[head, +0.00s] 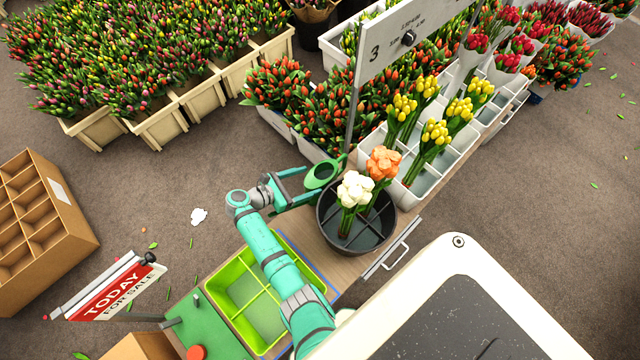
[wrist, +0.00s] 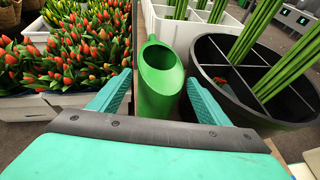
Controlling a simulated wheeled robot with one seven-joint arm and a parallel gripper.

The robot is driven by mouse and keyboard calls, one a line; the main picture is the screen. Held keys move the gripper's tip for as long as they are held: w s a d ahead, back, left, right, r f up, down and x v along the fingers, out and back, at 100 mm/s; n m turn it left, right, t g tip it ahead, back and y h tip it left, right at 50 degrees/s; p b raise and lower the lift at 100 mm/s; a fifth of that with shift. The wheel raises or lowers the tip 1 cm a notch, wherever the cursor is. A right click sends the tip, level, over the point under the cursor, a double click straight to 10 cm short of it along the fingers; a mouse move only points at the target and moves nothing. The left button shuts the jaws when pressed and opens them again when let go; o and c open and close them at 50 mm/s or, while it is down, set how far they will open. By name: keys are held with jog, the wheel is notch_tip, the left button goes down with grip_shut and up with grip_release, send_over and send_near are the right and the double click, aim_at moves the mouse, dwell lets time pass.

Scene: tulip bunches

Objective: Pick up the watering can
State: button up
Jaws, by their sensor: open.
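The green watering can (head: 320,174) stands on the wooden bench, left of the dark round bucket in the head view. In the wrist view the watering can (wrist: 160,82) is upright, with its round open top facing me. My gripper (head: 306,186) is open beside it. In the wrist view my gripper's two teal fingers (wrist: 156,92) lie to the left and right of the can's body, with the can between them. I cannot tell whether either finger touches it. The can's lower part is hidden behind my gripper's palm.
The dark divided bucket (head: 349,233) holding white and orange tulips stands close to the right of the can. A white crate (head: 408,193) with yellow tulips is behind it. Orange tulips (wrist: 62,62) crowd the left. A lime green tray (head: 236,291) sits on the bench below my arm.

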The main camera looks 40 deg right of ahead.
jog(key=shift+x, duration=2.35)
jog(key=shift+a+f, duration=0.1)
jog(key=c, duration=1.7)
jog(key=shift+w, duration=0.1)
grip_shut()
